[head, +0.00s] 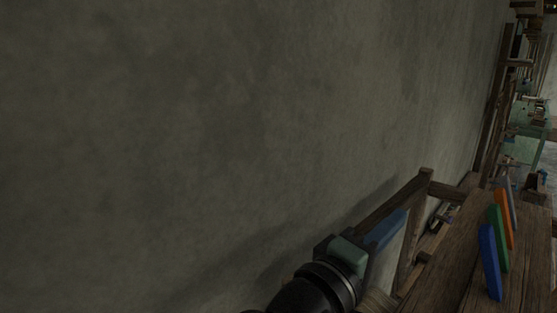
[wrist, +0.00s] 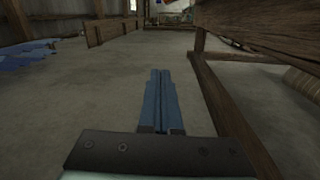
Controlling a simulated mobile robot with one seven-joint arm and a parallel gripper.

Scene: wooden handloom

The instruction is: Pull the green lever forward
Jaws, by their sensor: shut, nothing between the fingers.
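The green lever (head: 498,238) stands in a row on the wooden loom (head: 455,255) at the lower right of the head view, between a blue lever and an orange lever. The levers lean slightly. My gripper (head: 398,222) is to the left of the levers in the head view, beside the loom's side post, apart from the green lever. In the wrist view my gripper (wrist: 160,74) shows its two blue fingers together, empty, pointing over bare floor. The green lever does not show in the wrist view.
A blue lever (head: 490,262), an orange lever (head: 504,218) and a grey lever (head: 510,200) flank the green one. A wooden post (head: 413,220) rises near my gripper.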

